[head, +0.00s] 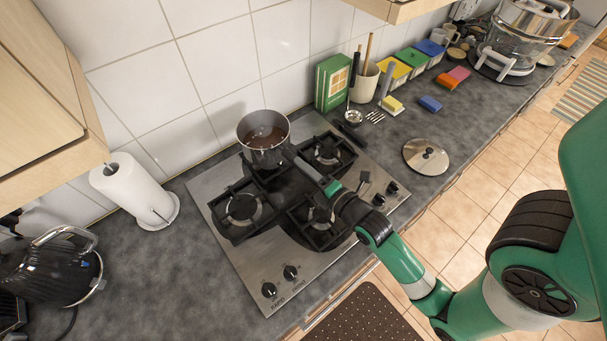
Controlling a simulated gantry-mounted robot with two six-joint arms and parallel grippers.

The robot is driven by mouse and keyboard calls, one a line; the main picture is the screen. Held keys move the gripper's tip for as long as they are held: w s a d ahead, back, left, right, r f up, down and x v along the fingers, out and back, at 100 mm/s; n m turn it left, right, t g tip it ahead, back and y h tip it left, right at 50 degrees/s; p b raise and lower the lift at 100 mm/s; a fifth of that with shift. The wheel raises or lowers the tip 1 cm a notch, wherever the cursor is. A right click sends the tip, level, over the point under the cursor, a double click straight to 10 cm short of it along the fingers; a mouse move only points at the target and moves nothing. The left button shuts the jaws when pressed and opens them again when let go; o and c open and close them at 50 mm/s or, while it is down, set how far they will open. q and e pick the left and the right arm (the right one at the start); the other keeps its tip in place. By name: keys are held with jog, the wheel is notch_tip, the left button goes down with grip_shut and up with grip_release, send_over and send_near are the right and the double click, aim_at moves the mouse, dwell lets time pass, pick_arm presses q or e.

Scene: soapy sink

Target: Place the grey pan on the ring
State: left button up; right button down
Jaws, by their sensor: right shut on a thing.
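The grey pan (266,155) with brown contents is over the back left ring of the steel gas hob (222,200), which it mostly hides. The pan looks upright; I cannot tell whether it rests on the grate or hangs just above it. Its handle points toward the front right. My right gripper (332,189) is shut on the end of that handle, above the hob. Other rings show at the front left (243,208), back right (327,153) and front right (320,217). My left gripper is not in view.
A round lid (426,156) lies to the right. A paper roll (132,187) and black kettle (52,267) stand left.

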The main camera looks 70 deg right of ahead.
jog(key=shift+w+d+f, duration=0.4)
jog(key=shift+d+f, duration=0.2)
jog(key=shift+d, duration=0.05)
notch_tip(320, 180, down, 3)
jog(key=shift+f, duration=0.15)
jog(key=c, duration=0.6)
grip_release()
jog(key=shift+f, duration=0.15)
